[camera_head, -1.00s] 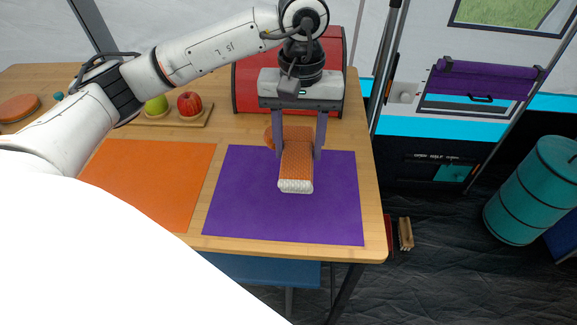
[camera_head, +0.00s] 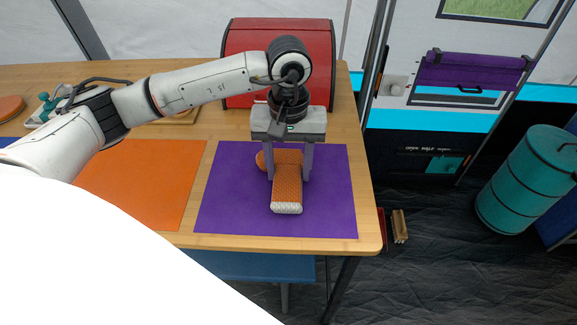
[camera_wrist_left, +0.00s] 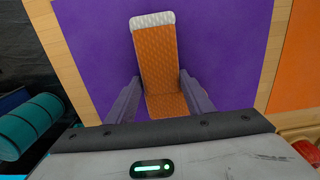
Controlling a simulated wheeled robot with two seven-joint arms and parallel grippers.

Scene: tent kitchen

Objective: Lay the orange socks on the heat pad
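The orange socks (camera_head: 287,188), a knitted bundle with a white end, are at the purple mat (camera_head: 335,215) on the wooden table; they also show in the left wrist view (camera_wrist_left: 157,55). An orange mat (camera_head: 150,185) lies to the left. The frames do not label either mat as the heat pad. My left gripper (camera_head: 289,172) points down with one finger along each side of the socks, close against them. It appears shut on them, low over the purple mat. Whether the socks fully rest on the mat is hard to tell. My right gripper is out of view.
A red bread box (camera_head: 235,65) stands behind the purple mat. The table's right edge (camera_head: 368,190) is close to the purple mat. The orange mat's visible part is bare.

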